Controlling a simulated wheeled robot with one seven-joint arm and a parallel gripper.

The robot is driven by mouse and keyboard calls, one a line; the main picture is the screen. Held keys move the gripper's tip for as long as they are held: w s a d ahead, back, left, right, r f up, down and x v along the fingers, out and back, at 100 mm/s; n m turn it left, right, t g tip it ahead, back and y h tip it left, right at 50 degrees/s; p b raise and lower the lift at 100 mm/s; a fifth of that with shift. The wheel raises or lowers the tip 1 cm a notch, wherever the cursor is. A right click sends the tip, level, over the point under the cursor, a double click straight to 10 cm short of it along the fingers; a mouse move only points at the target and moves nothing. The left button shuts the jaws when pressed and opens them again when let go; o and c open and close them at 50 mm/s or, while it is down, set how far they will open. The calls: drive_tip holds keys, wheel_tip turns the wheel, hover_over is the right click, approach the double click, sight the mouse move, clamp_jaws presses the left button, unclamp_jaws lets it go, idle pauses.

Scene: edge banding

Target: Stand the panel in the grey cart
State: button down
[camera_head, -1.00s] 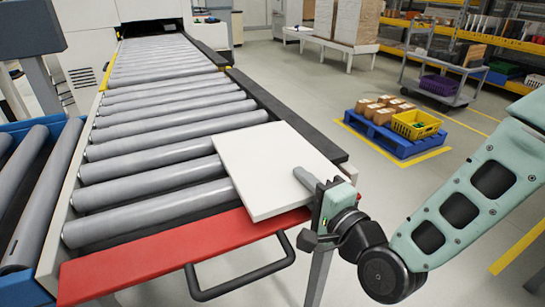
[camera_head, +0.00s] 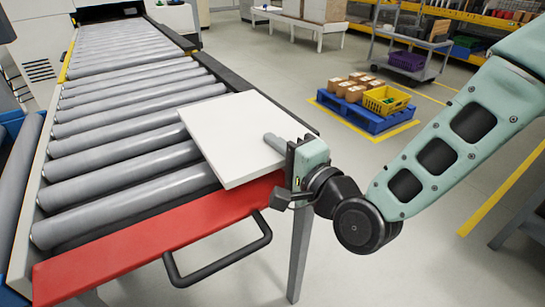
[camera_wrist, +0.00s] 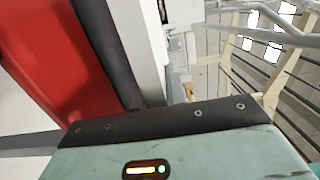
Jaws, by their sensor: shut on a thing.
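The white panel (camera_head: 225,130) lies roughly flat over the near right end of the roller conveyor (camera_head: 130,150). My gripper (camera_head: 278,145) is shut on the panel's right edge, with one grey finger showing on top of it. The lower finger is hidden. I cannot tell whether the panel rests on the rollers or is held just above them. In the wrist view the gripper's green housing (camera_wrist: 180,155) fills the bottom and its fingertips do not show. A grey cart (camera_head: 425,62) with a purple crate stands far back; I cannot tell whether it is the task's cart.
A red end bar (camera_head: 150,235) with a black handle (camera_head: 220,265) borders the conveyor's near end. A blue pallet (camera_head: 365,115) with boxes and a yellow crate (camera_head: 385,100) stands on the floor behind. Part of a dark grey frame (camera_head: 520,228) shows at the right edge. Floor between is clear.

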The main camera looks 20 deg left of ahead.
drive_tip(key=r, duration=0.4)
drive_tip(key=r+p, duration=0.1)
drive_tip(key=r, duration=0.2)
drive_tip(key=shift+s+d, duration=0.15)
drive_tip(key=shift+d, duration=0.1)
drive_tip(key=s+d+r+b, duration=0.1)
drive_tip(key=s+d+r, duration=0.5)
drive_tip(key=d+r, duration=0.3)
drive_tip(key=shift+s+d+r, duration=0.15)
drive_tip(key=shift+s, duration=0.2)
drive_tip(key=shift+r, duration=0.1)
